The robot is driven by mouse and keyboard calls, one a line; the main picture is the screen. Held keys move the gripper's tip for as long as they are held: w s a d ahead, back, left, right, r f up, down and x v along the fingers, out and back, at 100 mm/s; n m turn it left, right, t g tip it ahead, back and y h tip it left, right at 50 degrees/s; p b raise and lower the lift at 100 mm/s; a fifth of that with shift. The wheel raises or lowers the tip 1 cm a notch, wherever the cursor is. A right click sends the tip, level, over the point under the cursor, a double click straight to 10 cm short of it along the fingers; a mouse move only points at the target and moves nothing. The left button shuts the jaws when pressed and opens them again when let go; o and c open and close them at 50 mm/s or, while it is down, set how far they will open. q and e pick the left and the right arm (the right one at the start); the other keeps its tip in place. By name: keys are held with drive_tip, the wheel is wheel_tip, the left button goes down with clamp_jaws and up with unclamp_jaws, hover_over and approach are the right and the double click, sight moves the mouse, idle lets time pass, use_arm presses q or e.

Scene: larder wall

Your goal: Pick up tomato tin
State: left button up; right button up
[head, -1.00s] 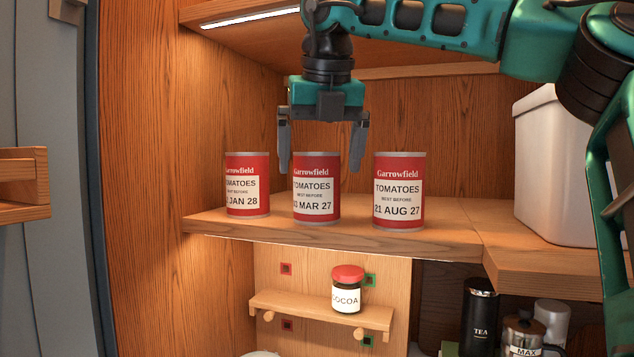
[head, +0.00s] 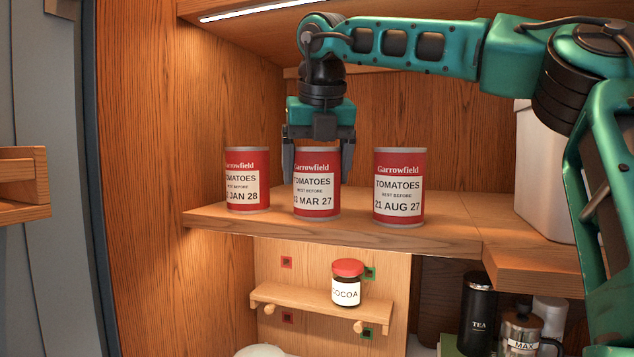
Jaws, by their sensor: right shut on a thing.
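Three red and white tomato tins stand upright in a row on the wooden shelf (head: 440,240). The left tin (head: 246,181) has a date reading JAN 28, its first part hidden. The middle tin (head: 316,190) reads MAR 27, its day partly hidden. The right tin (head: 399,188) reads 21 AUG 27. My right gripper (head: 318,172) points down over the middle tin, one finger at each side, and is shut on it. The tin's base appears to be at shelf level. My left gripper is not in view.
A white container (head: 541,170) stands at the right of the shelf. Below, a cocoa jar (head: 347,284) sits on a small ledge (head: 300,302), with a black tea canister (head: 478,312) further right. The left tin stands close to my gripper.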

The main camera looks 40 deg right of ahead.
drive_tip(key=c, duration=0.7)
drive_tip(key=shift+o, duration=0.2)
drive_tip(key=shift+r, duration=0.1)
